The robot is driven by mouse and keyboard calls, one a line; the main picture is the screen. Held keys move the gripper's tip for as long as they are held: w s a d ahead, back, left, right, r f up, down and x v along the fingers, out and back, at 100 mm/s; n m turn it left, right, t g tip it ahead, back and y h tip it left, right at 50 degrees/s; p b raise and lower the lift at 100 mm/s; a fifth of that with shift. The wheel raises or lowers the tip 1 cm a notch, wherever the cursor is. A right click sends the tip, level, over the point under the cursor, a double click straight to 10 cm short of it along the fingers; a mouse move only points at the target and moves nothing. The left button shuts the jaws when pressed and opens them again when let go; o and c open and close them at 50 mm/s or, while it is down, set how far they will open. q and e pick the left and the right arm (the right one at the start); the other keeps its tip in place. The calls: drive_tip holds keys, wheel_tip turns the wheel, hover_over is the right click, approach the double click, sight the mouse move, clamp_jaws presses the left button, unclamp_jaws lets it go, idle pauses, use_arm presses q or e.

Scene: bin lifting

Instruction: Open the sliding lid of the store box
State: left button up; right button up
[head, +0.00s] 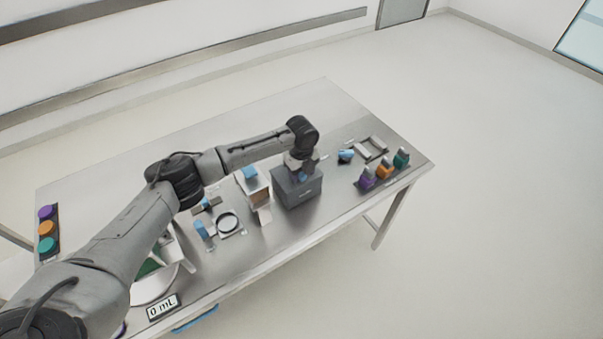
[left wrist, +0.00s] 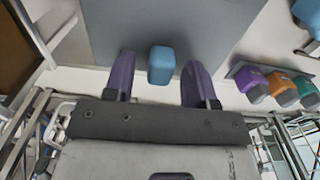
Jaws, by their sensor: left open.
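The store box, a dark grey box (head: 298,190), stands on the steel table right of its middle in the head view. My left gripper (head: 303,174) is over its top, pointing down. In the left wrist view the flat grey lid (left wrist: 210,25) fills the top middle, with a light blue knob (left wrist: 161,65) on it. The two purple fingers of my left gripper (left wrist: 159,72) are apart, one on each side of the knob, with a gap on both sides. Whether the fingertips are down at the knob's height I cannot tell. My right gripper is not in view.
A holder with purple, orange and teal items (head: 384,168) stands right of the box. A blue-topped dispenser (head: 256,190) stands close on its left. A ring-shaped stand (head: 228,223) and a display (head: 163,307) are further left. The table's back middle is clear.

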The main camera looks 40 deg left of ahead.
use_arm(q)
drive_tip(key=shift+f, duration=0.35)
drive_tip(key=shift+c, duration=0.5)
